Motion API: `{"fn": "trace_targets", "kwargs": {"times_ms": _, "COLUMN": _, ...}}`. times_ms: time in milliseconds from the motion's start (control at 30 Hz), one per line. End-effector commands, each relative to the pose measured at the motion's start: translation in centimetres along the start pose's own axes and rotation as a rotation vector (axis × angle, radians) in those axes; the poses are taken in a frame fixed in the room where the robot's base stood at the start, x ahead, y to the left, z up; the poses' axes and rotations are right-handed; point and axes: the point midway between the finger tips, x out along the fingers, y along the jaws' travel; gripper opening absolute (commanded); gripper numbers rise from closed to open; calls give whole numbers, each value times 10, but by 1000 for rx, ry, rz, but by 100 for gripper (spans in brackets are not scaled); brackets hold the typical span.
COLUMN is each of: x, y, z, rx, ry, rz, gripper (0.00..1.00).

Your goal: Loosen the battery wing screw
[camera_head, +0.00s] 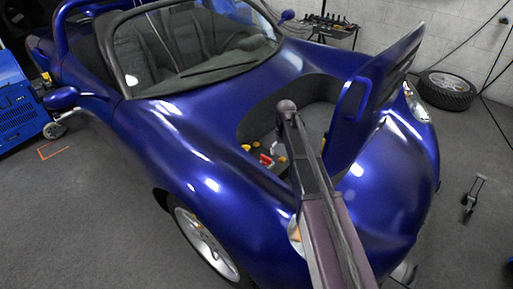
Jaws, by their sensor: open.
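A blue open-top car (170,120) fills the view with its front cover open. In its front bay (262,118) I see small red (265,160) and yellow (246,147) parts, with a whitish piece beside them. They are too small for me to tell whether one is the battery wing screw. My arm reaches from the bottom edge up over the bay. It hides part of the bay, and I cannot make out my gripper.
The raised blue panel (350,115) stands right of my arm. A tyre (446,90) lies by the wall, and a small stand (472,198) is on the floor at right. A blue machine (14,105) is at left. Grey floor at lower left is clear.

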Motion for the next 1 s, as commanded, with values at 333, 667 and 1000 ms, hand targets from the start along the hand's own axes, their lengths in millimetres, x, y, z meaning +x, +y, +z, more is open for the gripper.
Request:
{"fn": "trace_targets", "kwargs": {"times_ms": 333, "x": 2, "y": -38, "z": -118, "rx": 137, "ry": 0, "rz": 0, "gripper": 97}}
{"fn": "trace_targets", "kwargs": {"times_ms": 667, "x": 3, "y": -84, "z": -210, "rx": 269, "ry": 0, "rz": 0, "gripper": 97}}
{"fn": "trace_targets", "kwargs": {"times_ms": 1000, "x": 4, "y": -97, "z": -227, "rx": 303, "ry": 0, "rz": 0, "gripper": 97}}
